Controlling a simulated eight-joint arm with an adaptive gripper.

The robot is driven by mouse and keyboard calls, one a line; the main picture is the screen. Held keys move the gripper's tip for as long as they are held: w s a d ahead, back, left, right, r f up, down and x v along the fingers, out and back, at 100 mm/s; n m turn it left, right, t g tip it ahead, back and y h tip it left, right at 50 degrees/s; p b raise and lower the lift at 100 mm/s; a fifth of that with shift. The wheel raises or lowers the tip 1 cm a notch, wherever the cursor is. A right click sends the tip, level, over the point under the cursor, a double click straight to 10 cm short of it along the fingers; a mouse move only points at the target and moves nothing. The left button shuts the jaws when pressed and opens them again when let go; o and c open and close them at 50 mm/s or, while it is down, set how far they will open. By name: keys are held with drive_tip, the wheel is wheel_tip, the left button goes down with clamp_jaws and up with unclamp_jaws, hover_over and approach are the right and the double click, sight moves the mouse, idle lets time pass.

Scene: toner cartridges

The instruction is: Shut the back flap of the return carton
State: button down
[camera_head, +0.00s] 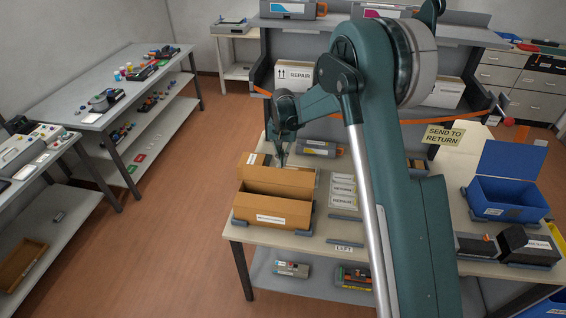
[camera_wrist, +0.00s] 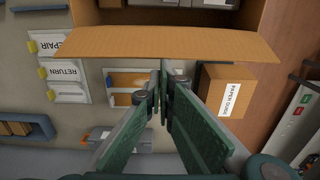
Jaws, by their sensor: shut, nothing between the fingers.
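The return carton (camera_head: 272,207) is an open brown box with a white label on its front, on the near left of the bench. In the wrist view its back flap (camera_wrist: 175,43) stands out from the carton's open top as a wide tan panel, not folded over the opening. My gripper (camera_head: 282,164) is shut and empty, pointing down behind the carton. In the wrist view the closed fingertips (camera_wrist: 163,62) are at the flap's outer edge, near its middle. I cannot tell whether they touch it. The carton's inside is partly visible, with grey shapes in it.
Label cards (camera_head: 342,190) lie to the carton's right. A blue bin (camera_head: 507,195) with its lid up and dark boxes (camera_head: 527,246) stand at the bench's right.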

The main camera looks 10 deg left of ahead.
sight(281, 170)
drive_tip(key=shift+s+r+b, duration=0.2)
drive_tip(key=shift+s+b, duration=0.15)
drive_tip(key=shift+s+r+t+b, duration=0.35)
drive_tip(key=shift+s+t+b, duration=0.55)
drive_tip(key=shift+t+b, duration=0.1)
drive_tip(key=shift+s+r+t+b, duration=0.3)
drive_tip(key=shift+s+t+b, duration=0.55)
drive_tip(key=shift+t, duration=0.15)
drive_tip(key=shift+s+r+t+b, duration=0.1)
drive_tip(key=shift+s+t+b, duration=0.7)
drive_tip(key=shift+b, duration=0.15)
drive_tip(key=shift+s+f+t+b, duration=0.85)
drive_tip(key=shift+s+t+b, duration=0.6)
drive_tip(key=shift+b, duration=0.85)
drive_tip(key=shift+s+f+t+b, duration=0.95)
drive_tip(key=shift+s+b, duration=0.85)
drive_tip(key=shift+b, duration=0.5)
drive_tip(key=shift+s+f+t+b, duration=0.8)
drive_tip(key=shift+s+t+b, duration=0.65)
drive_tip(key=shift+b, duration=0.85)
drive_tip(key=shift+s+g, duration=0.25)
drive_tip(key=shift+r, duration=0.15)
